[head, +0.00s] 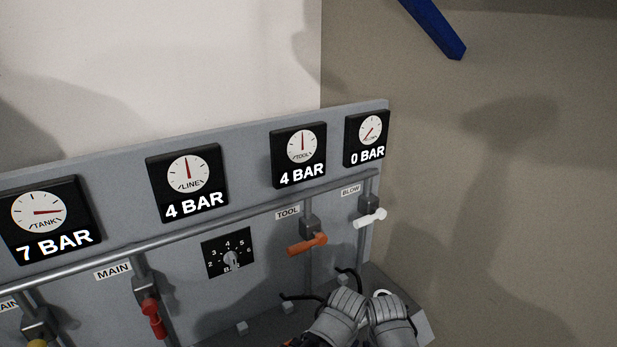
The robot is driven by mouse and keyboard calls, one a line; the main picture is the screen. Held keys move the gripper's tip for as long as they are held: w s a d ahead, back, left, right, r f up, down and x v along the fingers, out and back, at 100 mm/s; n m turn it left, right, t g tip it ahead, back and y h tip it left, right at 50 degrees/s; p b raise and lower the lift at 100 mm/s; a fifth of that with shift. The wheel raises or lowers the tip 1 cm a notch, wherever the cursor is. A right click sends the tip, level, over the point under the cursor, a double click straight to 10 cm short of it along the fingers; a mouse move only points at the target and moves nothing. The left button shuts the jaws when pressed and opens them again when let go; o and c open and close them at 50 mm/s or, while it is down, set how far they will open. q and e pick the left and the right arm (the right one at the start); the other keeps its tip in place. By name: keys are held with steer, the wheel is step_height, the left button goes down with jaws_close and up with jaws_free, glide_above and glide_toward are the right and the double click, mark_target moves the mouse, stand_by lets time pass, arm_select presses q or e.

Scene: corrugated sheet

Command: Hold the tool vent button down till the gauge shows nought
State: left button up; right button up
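The tool gauge (303,146) reads 4 BAR, its needle pointing straight up. Below it, the tool valve with an orange handle (307,244) sits on the pipe. Two grey ridged gripper parts (365,311) are close side by side at the bottom, right of centre, seen from behind over the grey ledge. I cannot tell which arm they belong to. Their tips are hidden, so contact and opening do not show. I cannot make out the tool vent button; it may be behind them.
Other gauges read 7 BAR for tank (40,212), 4 BAR for line (188,174) and 0 BAR for blow (371,129). A regulator dial (231,258), a red main handle (153,318) and a white blow handle (370,218) line the panel. A blue bar (434,28) hangs top right.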

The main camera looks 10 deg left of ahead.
steer(key=shift+c, duration=0.2)
jaws_close()
stand_by(1.5)
